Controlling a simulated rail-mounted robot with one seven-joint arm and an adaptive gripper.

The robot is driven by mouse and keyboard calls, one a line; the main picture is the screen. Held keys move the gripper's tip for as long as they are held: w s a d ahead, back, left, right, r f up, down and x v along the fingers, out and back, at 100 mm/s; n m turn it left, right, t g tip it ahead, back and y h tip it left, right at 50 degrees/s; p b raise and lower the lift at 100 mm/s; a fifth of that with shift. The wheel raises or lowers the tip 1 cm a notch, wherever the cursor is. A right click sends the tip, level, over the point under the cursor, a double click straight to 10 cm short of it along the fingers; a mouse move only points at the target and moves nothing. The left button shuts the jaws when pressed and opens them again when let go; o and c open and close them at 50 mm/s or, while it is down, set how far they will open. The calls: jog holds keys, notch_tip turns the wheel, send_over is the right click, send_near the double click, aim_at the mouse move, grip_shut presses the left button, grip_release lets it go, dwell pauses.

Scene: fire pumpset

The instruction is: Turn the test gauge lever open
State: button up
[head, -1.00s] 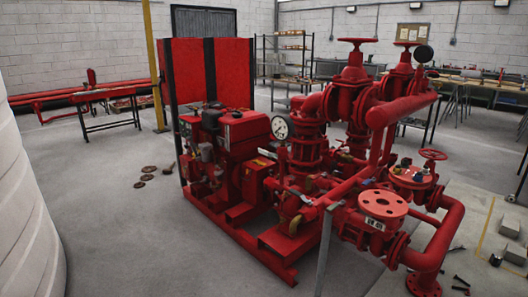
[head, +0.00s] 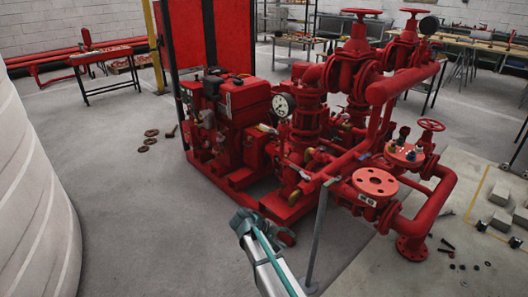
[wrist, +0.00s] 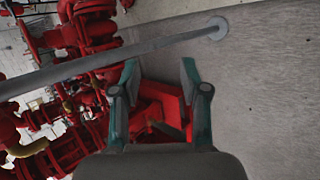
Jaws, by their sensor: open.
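A white-faced gauge (head: 282,104) stands on the left side of the red pump pipework (head: 352,85) in the head view. I cannot make out a lever at the gauge clearly. My gripper (wrist: 160,78) is open and empty in the wrist view, with teal-edged fingers. A red part of the pumpset frame (wrist: 158,108) shows beyond and between the fingers. In the head view my gripper (head: 243,221) is low, in front of the skid, well below the gauge.
A thin grey post (head: 318,232) stands close to the right of my arm; in the wrist view the post (wrist: 120,56) crosses above the fingers. A large white tank (head: 30,190) is at the left. Open floor (head: 130,210) lies between. Blocks (head: 500,222) lie at right.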

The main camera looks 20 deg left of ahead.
jog(key=w+a+r+n+t+p, duration=0.1)
jog(key=w+a+r+t, duration=0.25)
jog(key=a+r, duration=0.6)
jog(key=w+a+r+n+t+p, duration=0.15)
jog(key=w+a+r, duration=0.4)
jog(key=r, duration=0.75)
jog(key=t+b, duration=0.1)
jog(key=t, duration=0.4)
send_near(264, 128)
jog(key=shift+h, duration=0.4)
jog(key=x, duration=1)
jog(key=shift+w+a+f+p, duration=0.15)
jog(key=shift+w+f+p, duration=0.05)
jog(key=shift+w+p, duration=0.15)
jog(key=shift+c, duration=0.4)
grip_shut()
